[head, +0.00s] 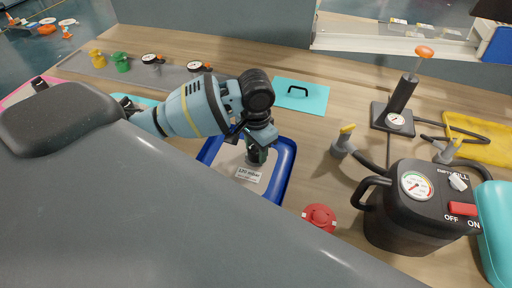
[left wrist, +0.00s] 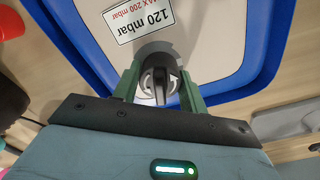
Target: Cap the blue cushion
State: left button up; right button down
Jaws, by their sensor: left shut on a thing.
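The blue cushion (head: 289,170) lies on the wooden table in the middle of the head view. It has a blue rim and a pale top with a "120 mbar" label (head: 248,175). It also fills the top of the left wrist view (left wrist: 262,75). My left gripper (head: 257,150) reaches down over the cushion. In the left wrist view its green fingers (left wrist: 160,92) are shut on a grey round cap with a dark grip bar (left wrist: 158,84). A grey ring shows around the cap; I cannot tell whether the cap is seated. My right gripper is out of view.
A red round part (head: 320,216) lies right of the cushion. A black electric pump (head: 405,215), grey nozzles (head: 343,142) and a hand pump (head: 400,100) stand further right. A teal pad (head: 300,97) lies behind. Green (head: 121,62) and yellow (head: 97,58) parts stand back left.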

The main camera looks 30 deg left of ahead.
pick_arm(q)
jog(key=o, duration=1)
jog(key=shift+o, duration=0.2)
jog(key=shift+r, duration=0.1)
notch_tip(320, 180, up, 8)
jog(key=shift+f, duration=0.2)
